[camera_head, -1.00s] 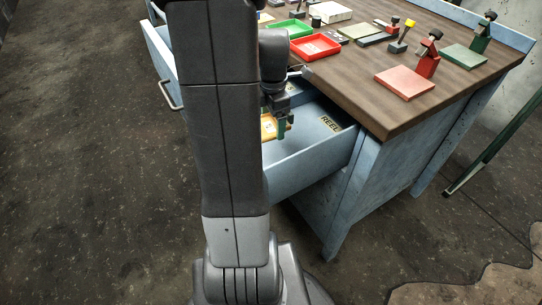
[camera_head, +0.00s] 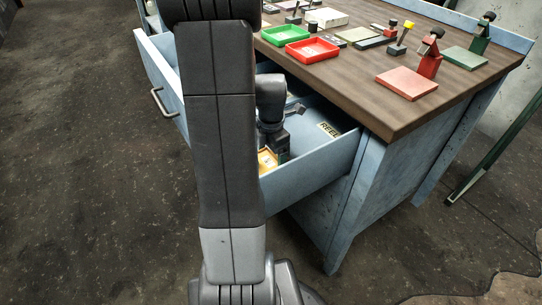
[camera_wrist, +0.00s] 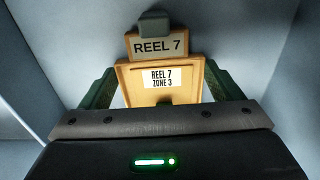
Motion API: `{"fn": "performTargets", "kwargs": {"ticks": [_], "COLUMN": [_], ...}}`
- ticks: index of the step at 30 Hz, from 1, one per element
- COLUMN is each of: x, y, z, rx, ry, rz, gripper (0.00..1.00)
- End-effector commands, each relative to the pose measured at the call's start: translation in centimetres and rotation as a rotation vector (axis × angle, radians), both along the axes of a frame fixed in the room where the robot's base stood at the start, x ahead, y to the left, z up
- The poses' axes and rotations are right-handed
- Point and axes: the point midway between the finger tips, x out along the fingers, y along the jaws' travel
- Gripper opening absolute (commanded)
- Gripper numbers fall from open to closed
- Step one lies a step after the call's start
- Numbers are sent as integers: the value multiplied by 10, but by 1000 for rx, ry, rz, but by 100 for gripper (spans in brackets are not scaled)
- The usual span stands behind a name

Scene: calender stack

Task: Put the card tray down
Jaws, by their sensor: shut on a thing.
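The card tray (camera_wrist: 127,84) is tan and wood-coloured, with a white label reading "REEL 7 ZONE 3" and a grey upper plate reading "REEL 7". In the wrist view it sits between the two green fingers of my gripper (camera_wrist: 158,88), which is shut on it. In the head view the tray (camera_head: 267,160) shows as a small yellowish patch inside the open blue drawer (camera_head: 312,173), beside my gripper (camera_head: 279,155). My arm hides much of it there. I cannot tell whether the tray touches the drawer floor.
The drawer walls rise around my gripper; a "REEL" label (camera_head: 329,130) lies in the drawer's right part. The wooden bench top (camera_head: 350,75) above holds a red tray (camera_head: 312,50), a green tray (camera_head: 289,34), a pink pad (camera_head: 407,83) and small stands.

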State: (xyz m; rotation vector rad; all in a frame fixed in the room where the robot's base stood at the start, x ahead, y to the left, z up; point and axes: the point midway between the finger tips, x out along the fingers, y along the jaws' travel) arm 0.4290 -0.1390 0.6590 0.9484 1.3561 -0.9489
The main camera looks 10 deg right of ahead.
Motion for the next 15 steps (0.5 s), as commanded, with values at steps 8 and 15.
{"fn": "performTargets", "kwargs": {"ticks": [8,15], "x": [0,0], "y": [0,0], "z": [-2,-4], "rx": [-1,0], "ry": [-1,-1], "rz": [0,0], "gripper": [60,100]}}
